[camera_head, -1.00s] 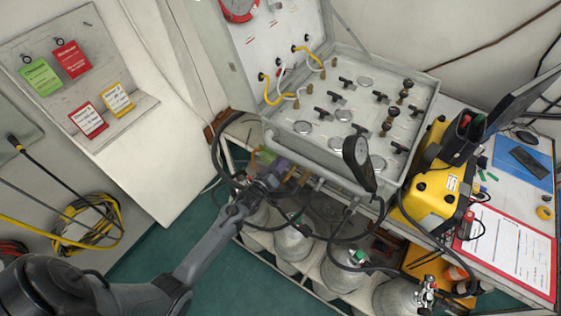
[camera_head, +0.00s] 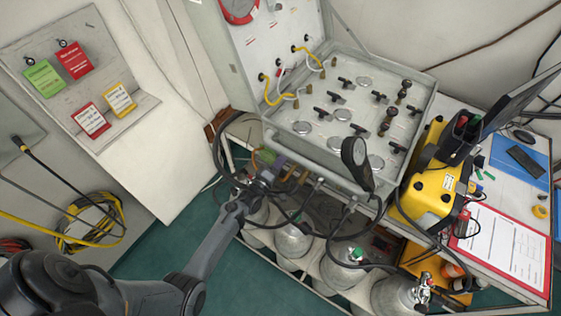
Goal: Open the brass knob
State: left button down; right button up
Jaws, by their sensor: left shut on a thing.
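The grey air panel case (camera_head: 430,103) stands open, with black T-handles, round gauges and small knobs on its face. My left gripper (camera_head: 272,171) reaches in from the lower left to the panel's front lower edge. It is shut on what appears to be the brass knob; the jaws and nearby hoses largely hide it. Small brass-coloured parts (camera_head: 291,174) show just right of the jaws. I cannot tell how far the knob is turned. My right gripper is not in view.
Black hoses loop around my gripper and below the panel. Grey cylinders (camera_head: 293,241) stand in a rack beneath. A yellow case (camera_head: 433,190) and a red clipboard (camera_head: 503,247) are to the right. A board with coloured tags (camera_head: 74,60) is at the left.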

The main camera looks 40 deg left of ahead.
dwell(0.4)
pick_arm(q)
jog(key=c, duration=1.2)
grip_release()
jog(key=s, duration=0.3)
jog(key=s+d, duration=0.1)
jog(key=s, duration=0.6)
jog(key=shift+s+d+f+p, duration=0.1)
jog(key=shift+s+d+p, duration=0.05)
jog(key=shift+s+p, duration=0.2)
